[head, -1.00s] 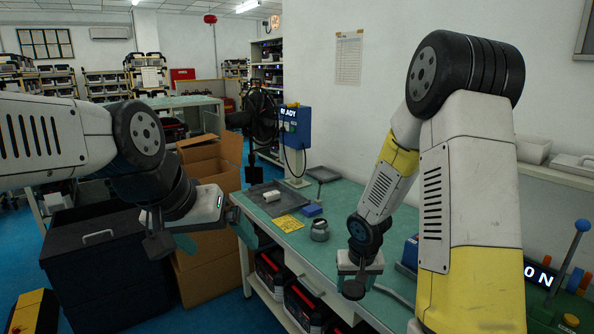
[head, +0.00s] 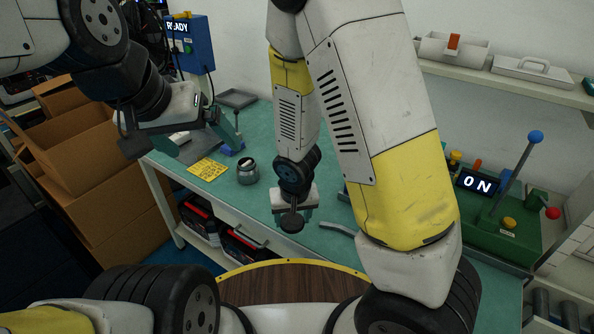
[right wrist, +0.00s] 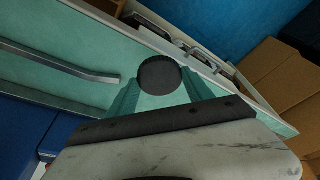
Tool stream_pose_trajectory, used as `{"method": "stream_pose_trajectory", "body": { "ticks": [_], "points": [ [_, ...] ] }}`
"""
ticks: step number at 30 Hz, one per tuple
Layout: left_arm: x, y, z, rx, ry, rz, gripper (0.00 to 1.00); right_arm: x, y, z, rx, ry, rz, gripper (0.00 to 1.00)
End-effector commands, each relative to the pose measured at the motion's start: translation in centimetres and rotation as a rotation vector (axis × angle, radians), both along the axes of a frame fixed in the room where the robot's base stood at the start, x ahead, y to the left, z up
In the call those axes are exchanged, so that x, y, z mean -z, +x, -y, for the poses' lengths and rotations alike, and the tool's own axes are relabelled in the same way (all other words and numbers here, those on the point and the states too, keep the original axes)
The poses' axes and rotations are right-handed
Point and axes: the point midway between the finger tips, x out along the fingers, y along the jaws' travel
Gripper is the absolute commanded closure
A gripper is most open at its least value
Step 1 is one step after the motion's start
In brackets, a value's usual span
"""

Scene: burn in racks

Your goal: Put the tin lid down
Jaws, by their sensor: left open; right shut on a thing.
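The tin lid (right wrist: 158,75) is a dark round disc. In the right wrist view it sits between the two teal fingertips of my right gripper (right wrist: 160,88), which is shut on it. A small grey tin (head: 247,174) stands on the bench, to the left of and beyond this gripper. My left gripper (head: 196,140) is open, over the bench's left end.
A curved grey bar (head: 337,229) lies right of my right gripper. A green control box (head: 490,215) with a lever stands at right. Bare bench shows around the tin.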

Motion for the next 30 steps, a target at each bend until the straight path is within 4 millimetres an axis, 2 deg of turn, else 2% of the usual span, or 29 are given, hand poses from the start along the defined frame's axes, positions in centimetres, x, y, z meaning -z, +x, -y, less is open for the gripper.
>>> {"method": "stream_pose_trajectory", "body": {
  "ticks": [2,5,18,21,25,30],
  "points": [
    [0.0,0.0,0.0,0.0,0.0,0.0,0.05,0.1,0.1,-0.2,-0.003,-0.001,0.002,0.77],
    [0.0,0.0,0.0,0.0,0.0,0.001,0.05,0.2,1.5,-0.3,-0.001,0.001,0.004,0.77],
    [0.0,0.0,0.0,0.0,0.0,0.0,0.05,1.2,12.1,-0.9,0.002,0.001,0.003,0.77],
    [0.0,0.0,0.0,0.0,0.0,0.0,0.05,1.4,14.1,-1.1,0.0,0.001,0.003,0.77],
    [0.0,0.0,0.0,0.0,0.0,0.0,0.05,1.5,15.5,-1.2,-0.003,0.0,0.003,0.77],
    [0.0,0.0,0.0,0.0,0.0,0.0,0.05,2.4,15.7,-1.3,-0.004,-0.001,0.0,0.77]
  ]
}}
